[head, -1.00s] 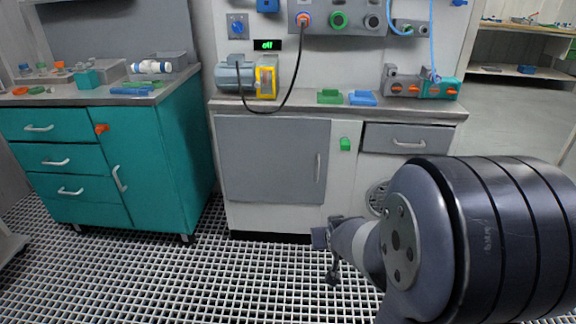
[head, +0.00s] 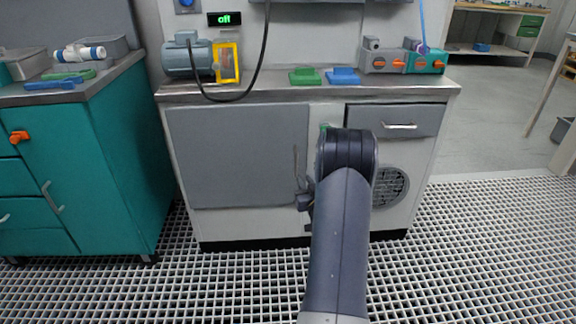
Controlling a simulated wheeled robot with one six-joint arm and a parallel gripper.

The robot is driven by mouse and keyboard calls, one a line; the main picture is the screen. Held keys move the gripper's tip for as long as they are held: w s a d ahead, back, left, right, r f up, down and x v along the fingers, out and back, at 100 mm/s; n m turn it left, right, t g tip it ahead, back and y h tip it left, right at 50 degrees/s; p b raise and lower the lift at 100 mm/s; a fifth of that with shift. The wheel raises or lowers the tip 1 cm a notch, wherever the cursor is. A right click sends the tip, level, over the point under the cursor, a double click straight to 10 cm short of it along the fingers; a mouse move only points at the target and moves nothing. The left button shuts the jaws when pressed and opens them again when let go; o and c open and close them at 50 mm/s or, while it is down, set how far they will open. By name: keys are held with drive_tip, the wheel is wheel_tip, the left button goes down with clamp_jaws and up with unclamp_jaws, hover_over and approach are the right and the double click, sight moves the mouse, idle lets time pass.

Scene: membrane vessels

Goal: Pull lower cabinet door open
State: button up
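The lower cabinet door (head: 235,158) is a flat grey panel on the left of the white workbench cabinet, and it looks closed. Its thin vertical handle (head: 295,162) is near the door's right edge. My gripper (head: 302,202) is small and dark in the head view, close to the lower end of the handle and partly hidden behind my arm. Whether it touches the handle, and whether its fingers are open or shut, I cannot tell.
A grey drawer (head: 398,121) and a round vent (head: 390,187) are to the right of my arm. A teal cabinet (head: 122,165) stands left. A motor (head: 190,58) and a yellow frame (head: 227,63) stand on the countertop. The grating floor (head: 470,255) at right is clear.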

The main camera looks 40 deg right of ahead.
sight(296, 166)
drive_tip(key=b+x, duration=0.2)
drive_tip(key=x, duration=0.8)
drive_tip(key=shift+c, duration=0.3)
clamp_jaws()
